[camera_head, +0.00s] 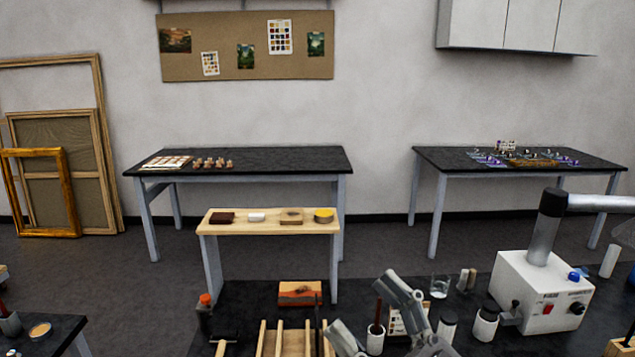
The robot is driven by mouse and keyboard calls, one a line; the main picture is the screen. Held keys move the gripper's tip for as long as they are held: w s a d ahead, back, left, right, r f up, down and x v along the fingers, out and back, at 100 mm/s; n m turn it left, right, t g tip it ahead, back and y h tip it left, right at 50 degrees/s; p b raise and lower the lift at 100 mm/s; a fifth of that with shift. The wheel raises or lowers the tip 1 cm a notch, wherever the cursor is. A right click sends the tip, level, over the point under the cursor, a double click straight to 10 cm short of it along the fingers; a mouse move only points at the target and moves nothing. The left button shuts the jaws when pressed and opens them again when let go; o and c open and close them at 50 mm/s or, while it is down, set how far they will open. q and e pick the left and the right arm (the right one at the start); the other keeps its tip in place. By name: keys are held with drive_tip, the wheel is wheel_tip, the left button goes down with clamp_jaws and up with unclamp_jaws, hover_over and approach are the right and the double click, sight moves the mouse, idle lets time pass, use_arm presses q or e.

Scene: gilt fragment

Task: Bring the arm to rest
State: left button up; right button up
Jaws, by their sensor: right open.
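My right gripper (360,300) shows at the bottom of the head view, over the near black worktop (240,305). The rest of my right arm is cut off by the lower edge of the picture. My left gripper and left arm are not in view.
Near the gripper stand a jar with a brush (376,335), a glass (440,287), several bottles and a white switch box (540,290) with a jointed duct. Wooden strips (285,340) lie left. A wooden bench (270,222) stands beyond, with open floor around it.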

drive_tip(key=w+d+f+m+t+h, duration=0.35)
drive_tip(key=d+m+t+h, duration=0.25)
drive_tip(key=m+h, duration=0.25)
drive_tip(key=d+f+m+g+h, duration=0.3)
drive_tip(key=d+f+h, duration=0.2)
drive_tip(key=f, duration=0.3)
drive_tip(key=d+f+m+g+h, duration=0.2)
drive_tip(key=d+f+g+h, duration=0.15)
drive_tip(key=f+h, duration=0.4)
drive_tip(key=s+f+n+g+y, duration=0.3)
drive_tip(key=s+f+g, duration=0.9)
drive_tip(key=s+f, duration=0.85)
wheel_tip(320, 180, down, 31)
drive_tip(key=s+b, duration=0.3)
drive_tip(key=b, duration=0.3)
drive_tip(key=s+d+f+g+b, duration=0.1)
drive_tip(key=s+f+b, duration=0.1)
drive_tip(key=s+f, duration=0.6)
drive_tip(key=s+d+f+g+b, duration=0.1)
drive_tip(key=s+f+b, duration=0.1)
drive_tip(key=s+f, duration=0.6)
wheel_tip(320, 180, down, 4)
drive_tip(key=shift+d+r+h, duration=0.1)
drive_tip(key=shift+d+h, duration=0.2)
drive_tip(key=shift+d, duration=0.05)
